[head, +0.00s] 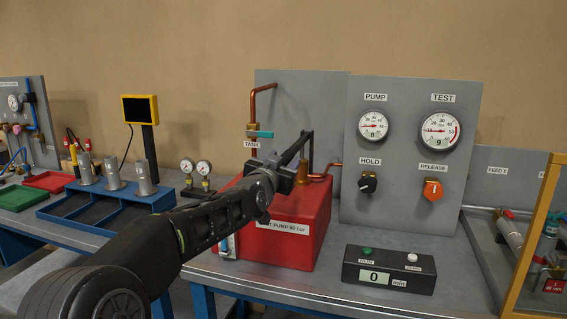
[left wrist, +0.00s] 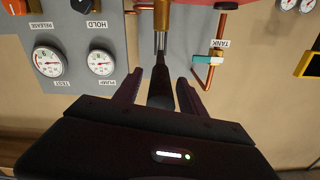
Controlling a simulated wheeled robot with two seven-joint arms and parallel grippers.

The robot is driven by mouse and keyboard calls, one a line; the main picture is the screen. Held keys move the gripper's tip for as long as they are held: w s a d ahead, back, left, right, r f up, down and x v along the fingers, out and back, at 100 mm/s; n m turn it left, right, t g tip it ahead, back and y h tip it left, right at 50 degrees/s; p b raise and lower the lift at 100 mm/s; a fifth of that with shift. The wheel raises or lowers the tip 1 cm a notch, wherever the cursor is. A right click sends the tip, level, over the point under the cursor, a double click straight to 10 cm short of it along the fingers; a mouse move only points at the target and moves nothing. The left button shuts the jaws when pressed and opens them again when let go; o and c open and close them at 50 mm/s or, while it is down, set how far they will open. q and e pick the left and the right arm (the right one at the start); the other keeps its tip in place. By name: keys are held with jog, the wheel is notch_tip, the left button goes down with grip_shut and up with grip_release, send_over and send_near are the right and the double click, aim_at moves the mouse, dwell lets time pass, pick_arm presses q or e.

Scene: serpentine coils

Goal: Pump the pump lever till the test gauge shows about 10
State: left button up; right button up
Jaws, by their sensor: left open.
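The red pump box (head: 293,232) stands on the bench, with its dark pump lever (head: 299,147) slanting up above it. My left gripper (head: 284,177) is at the lever, above the box. In the left wrist view the dark lever (left wrist: 160,88) lies between my two open fingers (left wrist: 160,95), with no clear grip on it. The test gauge (head: 440,131) on the grey panel shows a figure that looks like 9. The pump gauge (head: 373,126) shows about 8. Both gauges also appear upside down in the left wrist view. My right gripper is not in view.
Below the gauges are a black hold knob (head: 368,183) and an orange release knob (head: 433,190). A timer box (head: 389,270) reading 0 min stands at the front. A copper tank pipe with a teal valve handle (head: 259,134) rises behind the pump. A yellow frame (head: 535,240) stands at right.

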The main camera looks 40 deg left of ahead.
pick_arm(q)
jog(key=shift+w+a, duration=0.1)
jog(key=shift+c, duration=0.3)
grip_shut()
dwell(1.1)
